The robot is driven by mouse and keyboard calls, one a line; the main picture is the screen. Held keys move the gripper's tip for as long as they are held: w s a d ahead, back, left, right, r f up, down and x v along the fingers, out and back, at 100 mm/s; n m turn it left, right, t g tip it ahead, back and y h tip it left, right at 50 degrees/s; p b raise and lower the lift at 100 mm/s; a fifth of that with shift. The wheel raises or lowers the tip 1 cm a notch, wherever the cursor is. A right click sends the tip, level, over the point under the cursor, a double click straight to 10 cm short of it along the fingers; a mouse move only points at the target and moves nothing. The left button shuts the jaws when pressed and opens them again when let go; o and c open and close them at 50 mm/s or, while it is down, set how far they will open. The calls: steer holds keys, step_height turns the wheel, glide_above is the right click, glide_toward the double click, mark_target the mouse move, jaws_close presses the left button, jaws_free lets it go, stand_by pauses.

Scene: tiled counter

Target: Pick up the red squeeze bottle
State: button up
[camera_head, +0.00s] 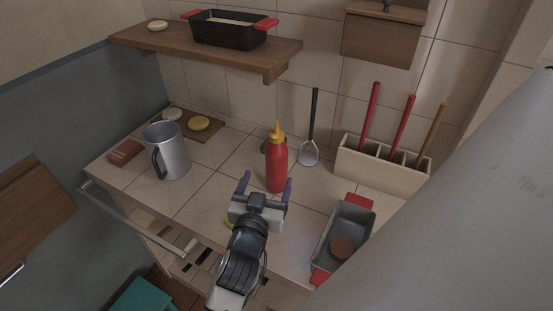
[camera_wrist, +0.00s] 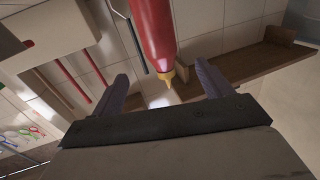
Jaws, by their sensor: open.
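The red squeeze bottle (camera_head: 276,165) with a yellow nozzle stands upright on the tiled counter (camera_head: 230,185) in the head view. My gripper (camera_head: 264,188) is just in front of it, open, with its two fingers pointing toward the bottle. In the wrist view the bottle (camera_wrist: 152,30) appears upside down, its yellow tip between and beyond the two open fingers (camera_wrist: 160,85). Nothing is held. Whether the fingers flank the bottle's body cannot be told for sure.
A metal mug (camera_head: 170,152) stands to the left. A grey pan with red handles (camera_head: 345,222) sits at the right. A utensil holder (camera_head: 380,172) and a masher (camera_head: 310,150) are behind. A wooden shelf (camera_head: 200,45) with a black pot (camera_head: 230,30) hangs above.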

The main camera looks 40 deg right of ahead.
mark_target(275, 160)
steer(key=shift+f+b+x, duration=0.2)
steer(key=shift+b+x, duration=0.7)
steer(key=shift+b, duration=0.55)
steer(key=shift+f+b+x, duration=0.2)
steer(key=shift+b+x, duration=0.65)
steer(key=shift+b, duration=0.55)
steer(key=shift+w+d+r+b, duration=0.1)
steer(key=shift+w+d+b, duration=0.15)
steer(key=shift+d+b, duration=0.4)
steer(key=shift+w+r, duration=0.15)
steer(key=shift+r, duration=0.05)
steer(key=shift+p+x, duration=0.8)
steer(key=shift+x, duration=0.4)
steer(key=p+x, duration=0.3)
steer(key=x, duration=0.2)
steer(key=shift+w, duration=0.1)
steer(key=shift+w+d+f+p, duration=0.15)
steer(key=shift+p, duration=0.15)
steer(key=shift+c, duration=0.2)
